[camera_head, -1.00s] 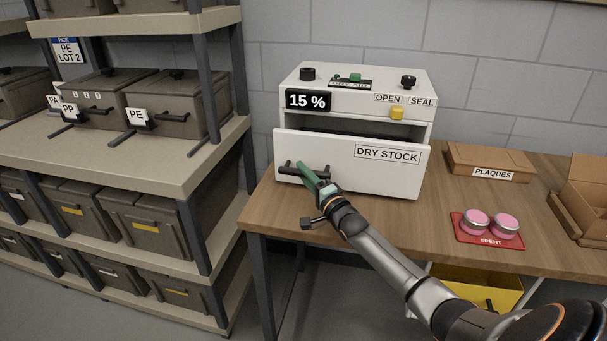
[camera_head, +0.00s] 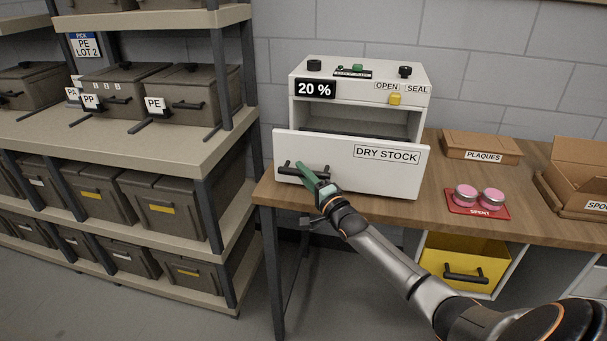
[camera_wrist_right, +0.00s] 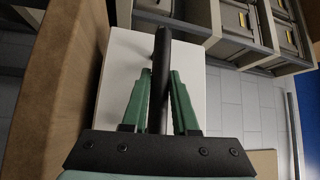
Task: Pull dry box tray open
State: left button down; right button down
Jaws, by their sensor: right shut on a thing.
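The white dry box (camera_head: 360,88) stands on the wooden table, with a display reading 20 %. Its tray front (camera_head: 345,182), labelled DRY STOCK, stands out from the body, with a dark gap behind its top edge. A black bar handle (camera_head: 302,170) is on the left part of the front. My right gripper (camera_head: 312,178) has green fingers shut on this handle. In the right wrist view the handle (camera_wrist_right: 162,70) runs between the two green fingers (camera_wrist_right: 159,95). The tray's inside is mostly hidden behind its front. My left gripper is not in view.
A red SPENT mat (camera_head: 476,211) with two pink-topped tins lies right of the dry box. A PLAQUES box (camera_head: 482,145) and an open carton (camera_head: 580,185) are further right. A yellow bin (camera_head: 462,265) is under the table (camera_head: 430,215). Shelves with grey bins (camera_head: 195,100) stand left.

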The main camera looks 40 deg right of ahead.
jog(key=shift+s+a, duration=0.15)
jog(key=shift+a, duration=0.05)
dwell(0.3)
jog(key=c, duration=0.7)
grip_release()
jog(key=s, duration=0.4)
jog(key=s+f, duration=0.1)
jog(key=s, duration=0.3)
jog(key=s+a, duration=0.1)
jog(key=s, duration=0.3)
jog(key=shift+s+f, duration=0.2)
jog(key=shift+f, duration=0.15)
jog(key=shift+f, duration=0.1)
